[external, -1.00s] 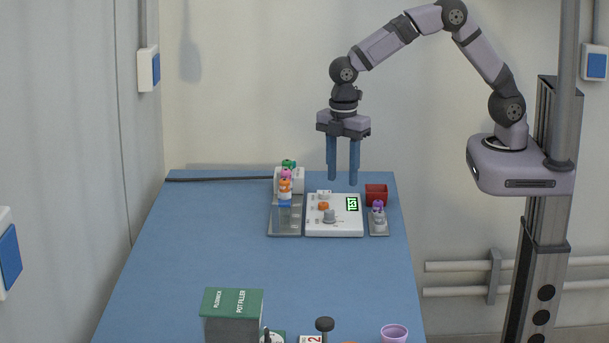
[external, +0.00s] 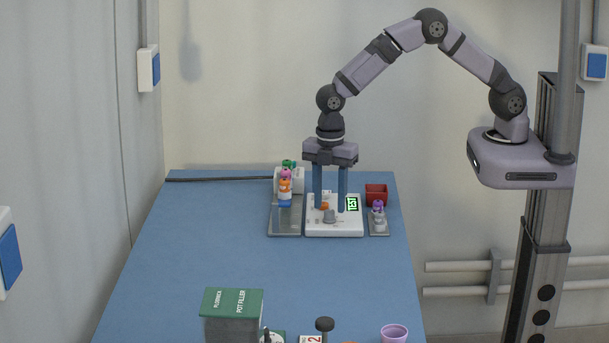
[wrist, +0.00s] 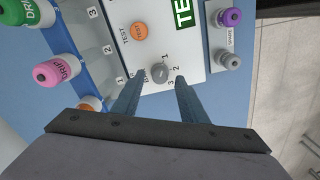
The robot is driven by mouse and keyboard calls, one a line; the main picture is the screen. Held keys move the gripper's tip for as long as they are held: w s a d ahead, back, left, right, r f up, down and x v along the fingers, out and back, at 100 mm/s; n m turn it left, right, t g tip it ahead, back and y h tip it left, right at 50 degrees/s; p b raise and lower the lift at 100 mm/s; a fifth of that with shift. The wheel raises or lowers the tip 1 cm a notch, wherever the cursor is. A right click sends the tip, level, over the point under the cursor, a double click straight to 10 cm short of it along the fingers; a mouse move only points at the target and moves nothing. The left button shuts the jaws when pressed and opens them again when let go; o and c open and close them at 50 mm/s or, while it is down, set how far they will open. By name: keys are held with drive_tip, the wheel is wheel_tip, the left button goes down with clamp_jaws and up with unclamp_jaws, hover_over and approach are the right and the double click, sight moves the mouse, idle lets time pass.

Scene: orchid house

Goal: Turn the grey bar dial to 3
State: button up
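The grey bar dial (external: 329,216) is on the white control panel (external: 348,229), near its front. In the wrist view the dial (wrist: 158,74) has marks 1, 2 and 3 printed beside it; which mark its bar points to is too small to tell. My gripper (external: 329,209) is over the panel, pointing straight down. In the wrist view the gripper (wrist: 159,80) is open, with one blue finger to each side of the dial and a gap between. I cannot tell how far the fingertips are above the panel.
A red box (external: 376,190) is behind. The mid-table is clear.

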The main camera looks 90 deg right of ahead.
drive_tip(key=shift+f, duration=0.85)
clamp_jaws()
